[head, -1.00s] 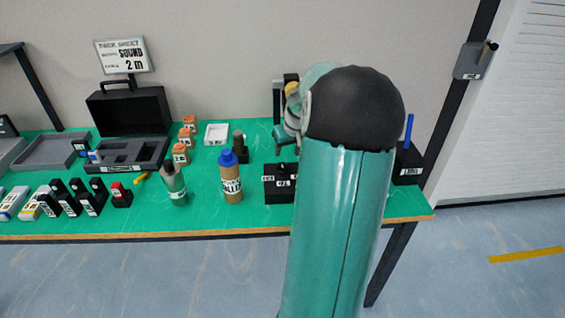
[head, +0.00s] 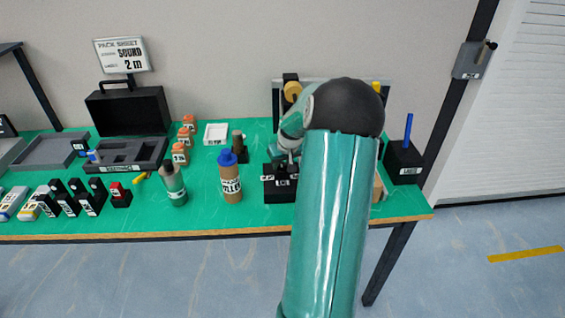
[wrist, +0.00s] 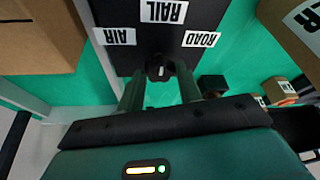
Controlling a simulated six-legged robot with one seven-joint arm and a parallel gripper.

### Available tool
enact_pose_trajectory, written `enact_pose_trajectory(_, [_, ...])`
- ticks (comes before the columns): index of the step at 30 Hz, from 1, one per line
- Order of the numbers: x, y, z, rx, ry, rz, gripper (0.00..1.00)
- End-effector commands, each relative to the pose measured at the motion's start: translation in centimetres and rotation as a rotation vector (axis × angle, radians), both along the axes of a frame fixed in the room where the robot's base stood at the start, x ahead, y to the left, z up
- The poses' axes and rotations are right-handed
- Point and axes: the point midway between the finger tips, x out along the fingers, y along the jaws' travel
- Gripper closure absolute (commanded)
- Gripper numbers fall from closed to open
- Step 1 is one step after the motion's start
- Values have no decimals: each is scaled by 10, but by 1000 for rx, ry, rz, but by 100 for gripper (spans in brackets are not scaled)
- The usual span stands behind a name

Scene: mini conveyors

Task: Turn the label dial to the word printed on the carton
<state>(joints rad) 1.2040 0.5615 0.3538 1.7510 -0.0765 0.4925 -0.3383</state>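The label dial is a black box (head: 280,195) near the front of the green table, left of my arm. In the wrist view its face (wrist: 125,62) carries white labels, upside down: AIR (wrist: 115,36), RAIL (wrist: 163,11) and ROAD (wrist: 201,39). A small black knob (wrist: 157,68) with a white mark sits below RAIL; which word it points at is unclear. My gripper (wrist: 159,78) is open, with one finger either side of the knob; contact is not clear. A brown carton (wrist: 38,38) is at the left of the wrist view; no word shows on it.
A brown FILLER container (head: 231,185) with a blue top stands left of the dial box. A black box with a blue rod (head: 404,160) stands at the table's right end. An open black case (head: 128,112) stands behind.

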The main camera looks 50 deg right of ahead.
Motion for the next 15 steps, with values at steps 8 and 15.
enact_pose_trajectory(8, [0, 0, 0, 0, 0, -2, 90])
enact_pose_trajectory(15, [1, 1, 1, -2, 1, -47, 90])
